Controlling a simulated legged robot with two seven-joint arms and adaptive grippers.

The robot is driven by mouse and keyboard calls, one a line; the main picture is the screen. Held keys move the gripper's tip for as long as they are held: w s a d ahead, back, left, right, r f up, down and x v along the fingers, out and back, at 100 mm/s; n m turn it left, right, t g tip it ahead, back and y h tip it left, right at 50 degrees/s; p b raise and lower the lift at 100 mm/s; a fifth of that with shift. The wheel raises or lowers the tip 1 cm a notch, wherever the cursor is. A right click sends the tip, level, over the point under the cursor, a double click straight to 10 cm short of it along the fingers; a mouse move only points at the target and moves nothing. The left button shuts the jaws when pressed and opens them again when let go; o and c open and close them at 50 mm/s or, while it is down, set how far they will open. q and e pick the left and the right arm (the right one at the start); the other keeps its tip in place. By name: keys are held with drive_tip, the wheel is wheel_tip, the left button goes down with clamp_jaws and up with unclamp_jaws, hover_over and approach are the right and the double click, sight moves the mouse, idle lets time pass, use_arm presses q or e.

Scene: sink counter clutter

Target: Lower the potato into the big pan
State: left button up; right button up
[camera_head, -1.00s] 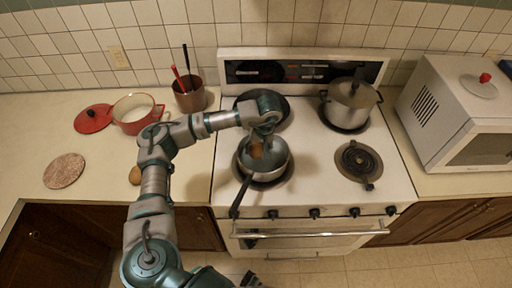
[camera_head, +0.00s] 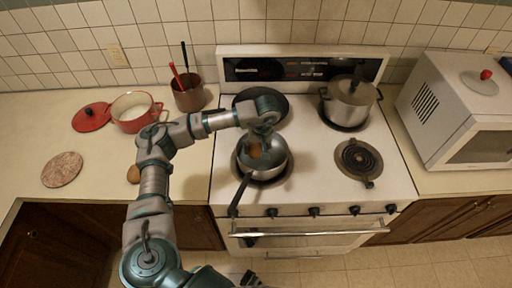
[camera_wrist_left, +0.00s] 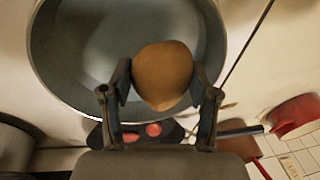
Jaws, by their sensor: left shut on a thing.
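The potato (camera_head: 255,151) is brown and held by my left gripper (camera_head: 262,146) over the grey pan (camera_head: 278,168) on the front left burner. In the left wrist view the potato (camera_wrist_left: 162,75) sits between the two fingers of the left gripper (camera_wrist_left: 160,95), which is shut on it. The pan (camera_wrist_left: 60,75) spreads out behind the potato there. I cannot tell whether the potato touches the pan's bottom. The pan's dark handle (camera_head: 239,196) points to the front left. A dark piece (camera_head: 250,280) at the bottom edge looks like part of my right gripper; its fingers are unclear.
A dark frying pan (camera_head: 282,106) stands behind, partly hidden by my arm. A red pot (camera_head: 136,122), utensil holder (camera_head: 189,98) and brown roundish item (camera_head: 133,174) are on the left counter.

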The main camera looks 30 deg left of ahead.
sight(255, 160)
use_arm(q)
drive_tip(key=shift+a+f, duration=0.1)
drive_tip(key=shift+f, duration=0.05)
drive_tip(key=shift+a+f, duration=0.3)
drive_tip(key=shift+f, duration=0.05)
drive_tip(key=shift+b, duration=0.3)
drive_tip(key=shift+d+f, duration=0.25)
drive_tip(key=shift+d, duration=0.05)
drive_tip(key=shift+a+f+b, duration=0.2)
drive_tip(key=shift+f+b, duration=0.2)
drive_tip(key=shift+b, duration=0.05)
drive_tip(key=shift+d+f, duration=0.1)
drive_tip(key=shift+f, duration=0.2)
drive_tip(key=shift+f+b, duration=0.7)
drive_tip(key=shift+f, duration=0.05)
idle(0.3)
idle(0.4)
drive_tip(key=o, duration=1.3)
